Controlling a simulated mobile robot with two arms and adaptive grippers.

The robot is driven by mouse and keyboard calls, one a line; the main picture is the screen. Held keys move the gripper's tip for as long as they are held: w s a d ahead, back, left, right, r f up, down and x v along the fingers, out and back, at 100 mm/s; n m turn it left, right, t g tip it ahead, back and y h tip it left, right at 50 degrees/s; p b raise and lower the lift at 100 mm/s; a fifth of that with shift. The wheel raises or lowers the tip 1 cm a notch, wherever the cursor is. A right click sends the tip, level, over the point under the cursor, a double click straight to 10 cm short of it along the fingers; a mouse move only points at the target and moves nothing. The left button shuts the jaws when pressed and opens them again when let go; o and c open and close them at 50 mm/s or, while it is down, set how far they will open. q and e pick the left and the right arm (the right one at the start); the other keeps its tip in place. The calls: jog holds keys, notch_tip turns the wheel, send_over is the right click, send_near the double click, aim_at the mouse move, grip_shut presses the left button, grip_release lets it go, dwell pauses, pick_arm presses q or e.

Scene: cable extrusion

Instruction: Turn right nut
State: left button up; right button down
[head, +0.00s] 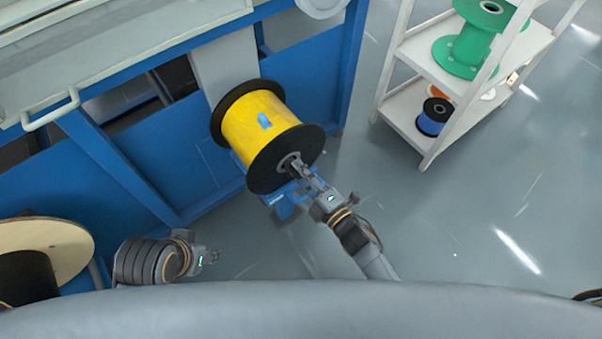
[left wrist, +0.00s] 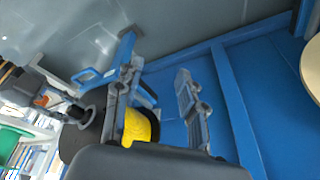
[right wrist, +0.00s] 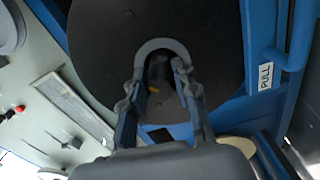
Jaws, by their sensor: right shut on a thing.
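The yellow cable spool (head: 258,122) with black flanges sits on the blue machine's stand in the head view. The right nut (head: 293,162) is the grey piece at the centre of the spool's near right flange. It also shows as a grey curved rim (right wrist: 165,46) in the right wrist view, partly hidden by the fingers. My right gripper (head: 304,171) is at the flange centre, shut on the right nut, with a finger on each side (right wrist: 162,90). My left gripper (head: 211,257) is away from the spool, low at the left. Its fingers are spread and empty in the left wrist view (left wrist: 157,60).
A white shelf (head: 418,72) with a green spool (head: 466,52) and a small blue spool (head: 433,117) stands at the upper right. A wooden-flanged reel (head: 60,243) stands at the lower left. The grey floor (head: 480,210) at the right is clear.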

jog(key=shift+f+n, duration=0.15)
jog(key=shift+n, duration=0.45)
jog(key=n+b, duration=0.1)
jog(key=n, duration=0.2)
jog(key=shift+b, duration=0.3)
jog(key=n+b, duration=0.1)
jog(key=n, duration=0.3)
jog(key=shift+r, duration=0.2)
pick_arm(q)
jog(key=w+d+r+t+h, duration=0.1)
jog(key=w+d+r+t, duration=0.1)
jog(key=w, duration=0.4)
jog(key=w+d+r+t+h, duration=0.1)
jog(key=w+d+r+t, duration=0.1)
jog(key=w+r+t, duration=0.3)
jog(key=shift+w+d+t+b, duration=0.35)
jog(key=shift+w+t, duration=0.45)
jog(key=shift+w, duration=0.5)
pick_arm(e)
jog(key=shift+n, duration=0.3)
pick_arm(q)
jog(key=shift+r, duration=0.1)
pick_arm(e)
jog(key=c, duration=1)
grip_release()
jog(key=shift+r, duration=0.1)
jog(key=v, duration=1.2)
